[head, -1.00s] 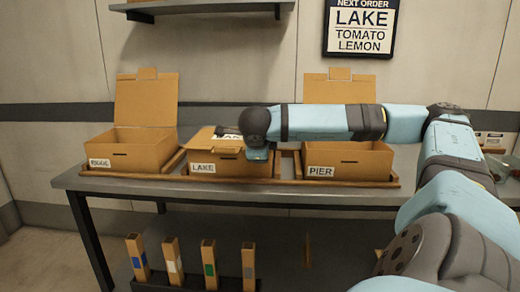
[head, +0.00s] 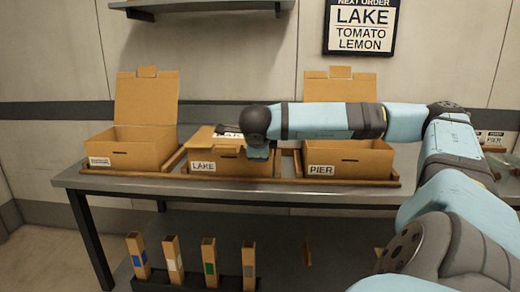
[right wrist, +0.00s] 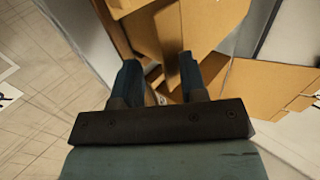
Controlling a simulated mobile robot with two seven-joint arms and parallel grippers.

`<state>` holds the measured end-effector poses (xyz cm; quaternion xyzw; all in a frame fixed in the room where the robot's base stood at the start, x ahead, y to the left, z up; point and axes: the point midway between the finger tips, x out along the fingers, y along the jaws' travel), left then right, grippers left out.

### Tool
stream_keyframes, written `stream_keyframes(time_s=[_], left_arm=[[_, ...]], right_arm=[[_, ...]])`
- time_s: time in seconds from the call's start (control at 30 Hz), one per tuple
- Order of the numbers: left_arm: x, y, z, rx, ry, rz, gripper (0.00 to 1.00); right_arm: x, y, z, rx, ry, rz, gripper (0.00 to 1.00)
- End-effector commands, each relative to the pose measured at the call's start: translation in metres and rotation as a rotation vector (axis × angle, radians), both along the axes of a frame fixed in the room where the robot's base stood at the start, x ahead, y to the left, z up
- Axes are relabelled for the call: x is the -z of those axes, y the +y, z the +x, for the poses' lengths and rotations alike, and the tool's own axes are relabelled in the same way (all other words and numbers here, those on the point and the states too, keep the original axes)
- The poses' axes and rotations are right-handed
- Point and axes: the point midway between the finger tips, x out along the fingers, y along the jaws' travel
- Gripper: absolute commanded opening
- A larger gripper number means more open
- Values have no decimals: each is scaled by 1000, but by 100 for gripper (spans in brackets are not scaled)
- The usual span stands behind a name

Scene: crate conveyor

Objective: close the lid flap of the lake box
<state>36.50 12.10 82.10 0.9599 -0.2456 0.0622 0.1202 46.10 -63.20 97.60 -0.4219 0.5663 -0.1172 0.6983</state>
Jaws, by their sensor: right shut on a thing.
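The lake box (head: 225,165) is an open-topped cardboard box with a LAKE label, in the middle of the table. Its lid flap (head: 203,138) is folded forward over the box, tilted and not flat; a black-and-white patch shows on or by it. My right gripper (head: 258,153) is at the box's front right corner, and its wrist hides part of the flap. In the right wrist view my right gripper (right wrist: 160,85) has brown cardboard between its fingers and is shut on it, seemingly the lid flap. My left gripper is not in view.
A box at left (head: 130,150) and the PIER box (head: 350,160) stand either side with lids upright. Wooden rails (head: 240,180) edge the boxes on the grey table (head: 90,178). Several cardboard tubes (head: 172,262) stand on the shelf below.

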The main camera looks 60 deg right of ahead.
Motion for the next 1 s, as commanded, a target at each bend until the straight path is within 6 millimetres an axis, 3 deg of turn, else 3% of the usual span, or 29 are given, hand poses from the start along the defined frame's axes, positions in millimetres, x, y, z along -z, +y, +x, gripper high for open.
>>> stream_keyframes(time_s=[0.03, 0.63, 0.77, 0.9, 1.0], left_arm=[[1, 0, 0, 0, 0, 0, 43], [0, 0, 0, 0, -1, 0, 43], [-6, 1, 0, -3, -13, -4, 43], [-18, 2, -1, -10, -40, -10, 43], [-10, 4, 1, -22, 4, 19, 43]], right_arm=[[9, 0, -1, 2, 16, 8, 30], [7, 2, -2, 2, 15, 8, 30], [-4, 11, -6, -1, 14, 7, 30], [-27, 29, -14, -3, 8, 4, 30], [-47, 45, -22, -4, 3, 3, 30]])
